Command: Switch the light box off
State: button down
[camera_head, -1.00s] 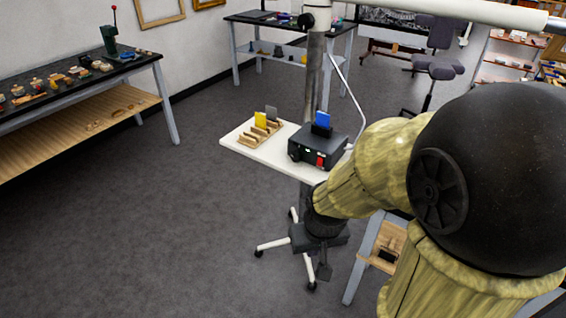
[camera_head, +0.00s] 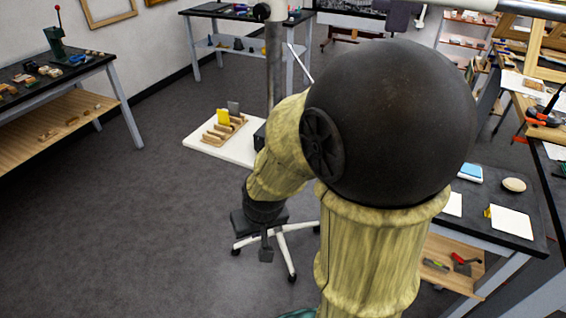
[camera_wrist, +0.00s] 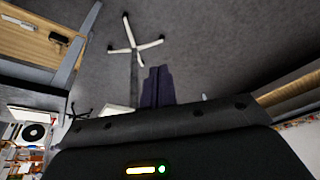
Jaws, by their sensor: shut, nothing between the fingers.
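A black box (camera_head: 260,134) sits on a white shelf (camera_head: 193,142) on a pole stand. Only a sliver of it shows beside my arm; its front, where a red switch and a small green light showed earlier, is hidden now. I cannot tell for sure that it is the light box. My gripper (camera_head: 266,255) is shut and empty, low in front of the shelf and over the stand's wheeled base. In the wrist view the two dark fingers of my gripper (camera_wrist: 157,87) lie together above the grey floor.
A wooden rack (camera_head: 222,128) with a yellow card stands on the shelf. A dark bench (camera_head: 480,200) with white pads is at the right. A workbench (camera_head: 70,75) is at the left. The white wheeled base (camera_head: 285,232) spreads below my gripper. Floor at left is clear.

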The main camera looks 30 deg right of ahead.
jog(key=w+f+m+t+h+b, duration=0.1)
jog(key=w+f+m+t, duration=0.15)
jog(key=w, duration=0.45)
jog(key=w+f+m+t+h+b, duration=0.1)
jog(key=w+m+t+h, duration=0.15)
jog(key=w, duration=0.45)
jog(key=w+d+m+t+h+b, duration=0.1)
jog(key=d+m+h, duration=0.3)
jog(key=d+h, duration=0.3)
jog(key=shift+w+d+m+h+b, duration=0.15)
jog(key=shift+w+m+h+b, duration=0.25)
jog(key=shift+h, duration=0.95)
jog(key=shift+w, duration=0.1)
jog(key=p+x, duration=0.2)
jog(key=x, duration=1.2)
jog(key=shift+r, duration=0.1)
jog(key=shift+b, duration=0.3)
